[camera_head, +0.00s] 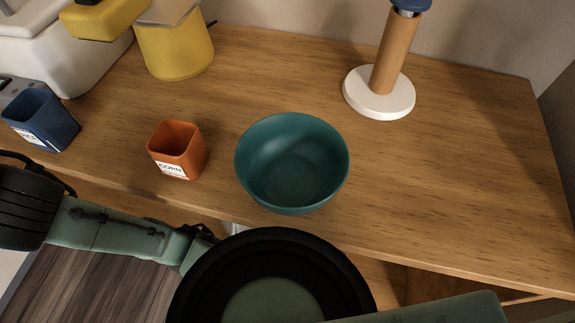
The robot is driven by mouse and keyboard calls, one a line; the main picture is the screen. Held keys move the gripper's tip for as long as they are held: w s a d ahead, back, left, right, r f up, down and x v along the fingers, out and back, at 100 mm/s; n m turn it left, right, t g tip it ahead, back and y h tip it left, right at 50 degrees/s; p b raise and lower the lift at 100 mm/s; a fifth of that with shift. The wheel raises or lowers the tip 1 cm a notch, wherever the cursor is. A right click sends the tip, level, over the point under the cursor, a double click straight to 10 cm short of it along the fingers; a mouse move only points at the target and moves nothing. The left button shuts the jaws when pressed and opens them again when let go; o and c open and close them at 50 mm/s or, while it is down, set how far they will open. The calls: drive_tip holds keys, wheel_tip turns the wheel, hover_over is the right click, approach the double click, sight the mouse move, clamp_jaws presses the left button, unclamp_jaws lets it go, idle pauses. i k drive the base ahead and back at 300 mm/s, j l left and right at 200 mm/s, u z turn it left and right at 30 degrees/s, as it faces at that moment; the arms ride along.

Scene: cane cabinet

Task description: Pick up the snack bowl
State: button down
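The snack bowl appears to be the teal, round, empty bowl (291,165) standing upright on the wooden cabinet top (470,170), near its front edge at the middle of the view. My green and black arm crosses the bottom of the view, in front of and below the cabinet's front edge. My gripper cannot be made out in this view, so its state does not show. Nothing is seen touching the bowl.
An orange cup (177,150) with a label stands just left of the bowl. A blue cup (42,120) is farther left. A yellow container (176,50) stands behind left. A wooden roll holder with a white base (379,93) is behind right. The top right of the bowl is clear.

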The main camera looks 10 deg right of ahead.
sight(289, 164)
drive_tip(key=k+l+u, duration=0.1)
drive_tip(key=k+l, duration=0.2)
drive_tip(key=k, duration=0.15)
drive_tip(key=k+l+u, duration=0.15)
drive_tip(key=k, duration=0.25)
drive_tip(key=k+l+u, duration=0.1)
drive_tip(key=k+l, duration=0.2)
drive_tip(key=k, duration=0.15)
drive_tip(key=k+l+u, duration=0.1)
drive_tip(key=k, duration=0.35)
drive_tip(key=l, duration=0.1)
